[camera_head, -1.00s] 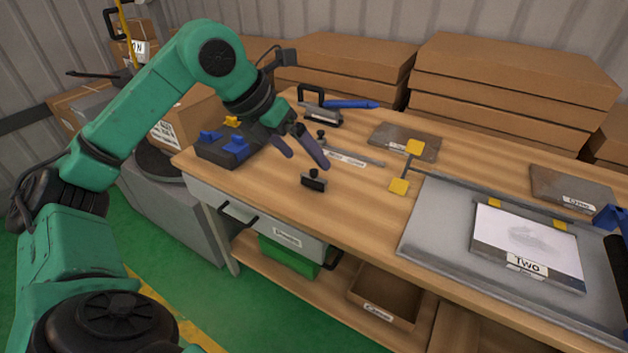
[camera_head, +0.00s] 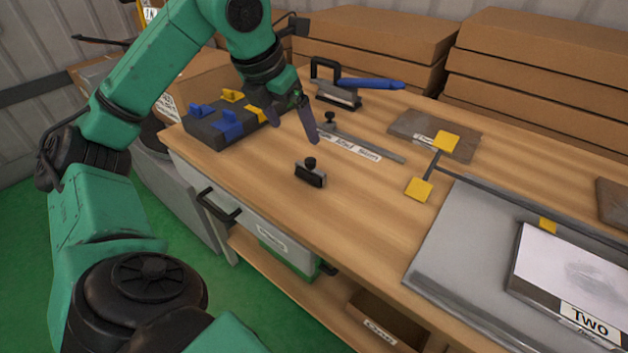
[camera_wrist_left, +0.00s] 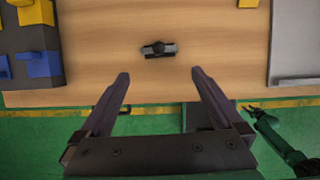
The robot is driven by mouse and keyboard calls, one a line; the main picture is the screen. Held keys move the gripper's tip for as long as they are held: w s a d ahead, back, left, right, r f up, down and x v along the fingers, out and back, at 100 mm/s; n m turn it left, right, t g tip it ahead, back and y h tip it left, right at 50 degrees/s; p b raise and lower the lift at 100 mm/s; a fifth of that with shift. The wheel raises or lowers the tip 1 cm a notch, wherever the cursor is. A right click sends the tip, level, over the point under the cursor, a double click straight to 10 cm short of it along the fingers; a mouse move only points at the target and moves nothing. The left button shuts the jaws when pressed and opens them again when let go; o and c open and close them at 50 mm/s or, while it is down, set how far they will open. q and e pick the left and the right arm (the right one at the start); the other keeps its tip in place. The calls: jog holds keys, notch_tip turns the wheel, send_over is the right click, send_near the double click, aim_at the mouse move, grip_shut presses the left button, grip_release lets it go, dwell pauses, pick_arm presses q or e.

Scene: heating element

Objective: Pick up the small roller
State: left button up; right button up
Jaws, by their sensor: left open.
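The small roller (camera_head: 311,174) is a short dark block with a black knob on top. It stands on the wooden table near the front edge, and also shows in the left wrist view (camera_wrist_left: 158,49). My left gripper (camera_head: 296,131) is open and empty, fingers pointing down, up and to the left of the roller in the head view. In the left wrist view the roller appears just beyond the gap between the two fingertips (camera_wrist_left: 161,72), apart from both. A green arm with a small dark end (camera_wrist_left: 250,108) shows at the lower right there; its jaws are too small to read.
A dark holder with blue and yellow blocks (camera_head: 215,132) stands left of the roller. A metal strip (camera_head: 375,147), a yellow-ended tool (camera_head: 420,188) and a grey plate (camera_head: 450,230) lie to the right. A black-handled tool (camera_head: 338,97) stands behind. The wood around the roller is clear.

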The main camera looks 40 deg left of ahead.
pick_arm(q)
jog(key=f, duration=0.2)
jog(key=b, duration=0.2)
send_over(307, 161)
jog(key=s, duration=0.3)
notch_tip(307, 161, down, 4)
jog(key=b+x, duration=0.2)
jog(key=x, duration=0.7)
jog(key=shift+w+d, duration=0.1)
jog(key=shift+d, duration=0.05)
jog(key=shift+w+f, duration=0.2)
jog(key=shift+f, duration=0.05)
pick_arm(e)
jog(key=w+f, duration=0.3)
jog(key=w, duration=0.2)
pick_arm(q)
jog(key=shift+r, duration=0.1)
jog(key=c, duration=1.2)
jog(key=shift+r, duration=0.2)
notch_tip(307, 161, up, 6)
jog(key=p, duration=0.3)
notch_tip(307, 161, up, 14)
jog(key=p, duration=0.6)
jog(key=shift+f, duration=0.2)
pick_arm(e)
jog(key=s+r, duration=0.4)
jog(key=r, duration=0.2)
jog(key=shift+s+r, duration=0.2)
jog(key=shift+r, duration=0.2)
